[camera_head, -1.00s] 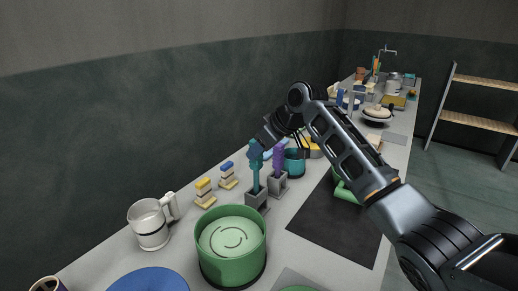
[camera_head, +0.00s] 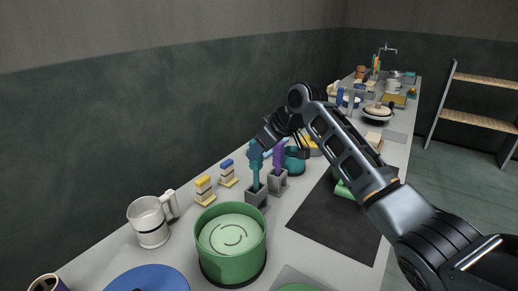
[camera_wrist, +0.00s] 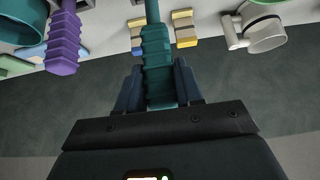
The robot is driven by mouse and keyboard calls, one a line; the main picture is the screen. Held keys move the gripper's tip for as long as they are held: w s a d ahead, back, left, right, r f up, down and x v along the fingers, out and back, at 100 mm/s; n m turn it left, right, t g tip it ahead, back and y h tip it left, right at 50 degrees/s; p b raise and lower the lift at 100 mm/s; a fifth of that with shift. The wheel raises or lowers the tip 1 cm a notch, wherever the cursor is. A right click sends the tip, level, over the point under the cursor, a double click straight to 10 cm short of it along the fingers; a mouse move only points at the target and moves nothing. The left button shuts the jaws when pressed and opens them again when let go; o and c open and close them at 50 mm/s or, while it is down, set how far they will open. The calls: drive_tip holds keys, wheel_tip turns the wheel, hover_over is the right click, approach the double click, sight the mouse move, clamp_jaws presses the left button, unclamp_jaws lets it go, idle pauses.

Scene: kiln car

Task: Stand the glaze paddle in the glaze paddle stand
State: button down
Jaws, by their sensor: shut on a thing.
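The teal glaze paddle (camera_head: 255,175) is upright in the head view, its grip at the top and its lower end at a grey block-shaped stand (camera_head: 256,196). The lower end looks to be in the stand's opening, but how deep I cannot tell. My gripper (camera_head: 256,149) is shut on the paddle's grip from above and behind. In the wrist view the ribbed teal grip (camera_wrist: 156,55) lies between the two fingers of my gripper (camera_wrist: 160,88), with a thin shaft running away from it.
A purple-handled tool (camera_head: 278,158) stands in a second grey stand (camera_head: 278,182) close on the right. A teal pot (camera_head: 294,160) is behind it. A green tub (camera_head: 232,262) is in front. Small yellow-and-blue blocks (camera_head: 204,189) and a white mug (camera_head: 150,222) are left. The dark mat (camera_head: 335,230) has free room.

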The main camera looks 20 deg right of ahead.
drive_tip(key=shift+f, duration=0.15)
drive_tip(key=c, duration=0.7)
unclamp_jaws()
drive_tip(key=shift+o, duration=0.2)
drive_tip(key=p+v, duration=0.4)
drive_tip(key=v, duration=0.4)
idle(1.4)
idle(0.4)
drive_tip(key=b+v, duration=0.1)
drive_tip(key=v, duration=0.7)
